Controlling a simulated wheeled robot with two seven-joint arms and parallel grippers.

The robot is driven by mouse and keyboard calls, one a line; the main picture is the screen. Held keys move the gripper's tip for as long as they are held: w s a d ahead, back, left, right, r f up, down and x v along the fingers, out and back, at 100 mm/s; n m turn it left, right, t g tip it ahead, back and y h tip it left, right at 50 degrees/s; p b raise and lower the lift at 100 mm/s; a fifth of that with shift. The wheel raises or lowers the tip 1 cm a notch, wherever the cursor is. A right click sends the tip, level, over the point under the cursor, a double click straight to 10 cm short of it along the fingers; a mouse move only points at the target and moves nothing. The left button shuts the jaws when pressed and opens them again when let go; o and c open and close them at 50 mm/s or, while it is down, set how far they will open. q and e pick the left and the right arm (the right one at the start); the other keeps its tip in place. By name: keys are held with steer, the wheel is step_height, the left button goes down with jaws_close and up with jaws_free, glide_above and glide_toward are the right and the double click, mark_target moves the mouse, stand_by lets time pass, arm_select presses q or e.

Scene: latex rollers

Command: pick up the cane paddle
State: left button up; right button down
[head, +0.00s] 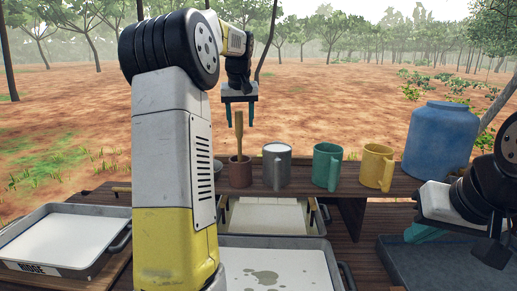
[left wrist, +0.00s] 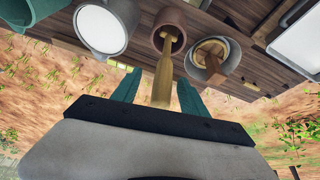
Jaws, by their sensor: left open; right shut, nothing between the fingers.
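The cane paddle (head: 239,134) is a light wooden stick standing upright in a brown cup (head: 240,172) on the wooden shelf. My left gripper (head: 239,116) is open above the cup, with its teal fingers pointing down. In the head view the paddle's top shows between the two fingers. In the left wrist view the paddle (left wrist: 163,78) rises from the brown cup (left wrist: 169,27) and its end lies between the open fingers (left wrist: 158,94). I cannot tell whether they touch it. My right gripper (head: 425,233) is shut and empty at the right, partly cut by its wrist.
A grey mug (head: 277,167), a green mug (head: 327,167) and a yellow mug (head: 376,167) stand right of the cup, near a blue barrel (head: 438,140). A grey bowl with a wooden item (left wrist: 212,58) is beside the cup. White trays (head: 62,240) lie in front.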

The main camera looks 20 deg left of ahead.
mark_target(239, 130)
arm_select(q)
steer(key=x, duration=0.4)
steer(key=shift+w+a+f, duration=0.15)
steer(key=shift+a+f, duration=0.15)
steer(key=shift+f, duration=0.05)
jaws_close()
